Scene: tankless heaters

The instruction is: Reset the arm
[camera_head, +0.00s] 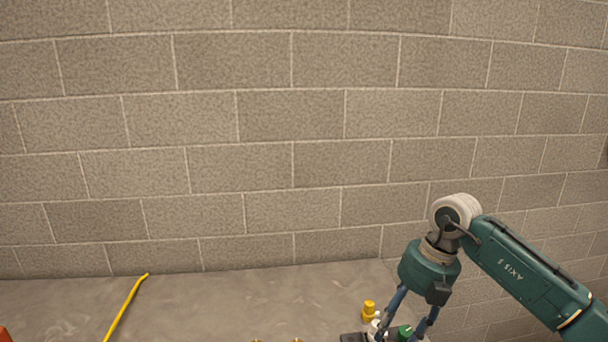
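My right arm comes in from the right, and its teal wrist hangs in front of the block wall. My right gripper (402,333) points down at the bottom edge of the head view. Its two fingers are spread apart, and the tips are partly cut off by the picture edge. A green piece (404,331) shows between the fingers; I cannot tell whether they touch it. My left gripper is not in view.
A small yellow fitting (369,310) stands just left of the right gripper. A long yellow bar (126,307) rises at the lower left. A grey block wall (290,130) fills the background.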

